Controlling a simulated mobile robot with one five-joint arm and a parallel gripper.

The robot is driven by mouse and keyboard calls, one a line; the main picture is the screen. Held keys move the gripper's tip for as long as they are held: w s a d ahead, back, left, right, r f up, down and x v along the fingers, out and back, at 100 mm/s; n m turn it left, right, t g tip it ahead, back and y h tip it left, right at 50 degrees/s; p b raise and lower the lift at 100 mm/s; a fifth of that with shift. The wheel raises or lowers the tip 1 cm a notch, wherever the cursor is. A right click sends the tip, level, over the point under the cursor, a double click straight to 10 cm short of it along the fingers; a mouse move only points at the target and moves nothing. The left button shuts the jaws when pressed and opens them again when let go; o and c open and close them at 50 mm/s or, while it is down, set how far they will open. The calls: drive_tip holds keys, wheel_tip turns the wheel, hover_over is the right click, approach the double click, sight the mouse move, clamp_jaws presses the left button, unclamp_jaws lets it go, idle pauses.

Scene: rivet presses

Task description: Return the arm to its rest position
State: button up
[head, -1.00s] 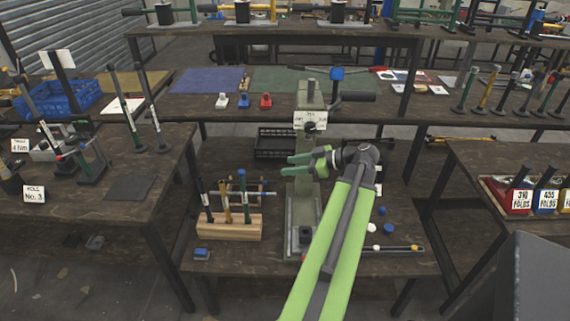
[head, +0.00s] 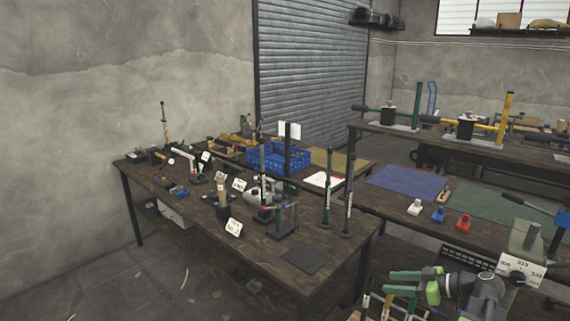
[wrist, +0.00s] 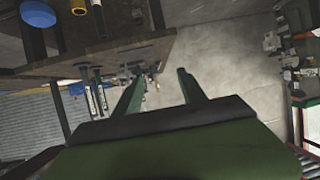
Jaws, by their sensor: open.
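My gripper (head: 403,283) is at the lower right of the head view, with green fingers pointing left. The fingers are apart and nothing is between them. In the wrist view the two green fingers (wrist: 158,88) also stand apart and empty. The dark joint of my arm shows at the right behind the gripper. Part of the arm is cut off by the bottom edge.
A press (head: 521,262) with a number plate stands close to the right of my gripper. Tool handles (head: 385,303) stand just below it. A wooden table (head: 300,262) with upright tools and a blue crate (head: 277,157) is at the left. Open floor (head: 150,275) lies farther left.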

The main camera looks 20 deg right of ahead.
drive_tip(key=w+a+n+g+y+p, duration=0.15)
drive_tip(key=w+a+n+g, duration=0.35)
drive_tip(key=a, duration=1)
drive_tip(key=a+f+m+g+h+p, duration=0.2)
drive_tip(key=a+f+g+h, duration=0.15)
drive_tip(key=a, duration=0.95)
drive_tip(key=a+f+m+g+h+p, duration=0.15)
drive_tip(key=a+f, duration=0.25)
drive_tip(key=a, duration=0.9)
drive_tip(key=d+f+m+h, duration=0.1)
drive_tip(key=d+m+h, duration=0.3)
drive_tip(key=m, duration=0.5)
drive_tip(key=shift+s+d+g, duration=0.3)
drive_tip(key=shift+s+d, duration=0.05)
drive_tip(key=shift+d, duration=1)
drive_tip(key=shift+f+h, duration=0.1)
drive_tip(key=shift+h, duration=0.15)
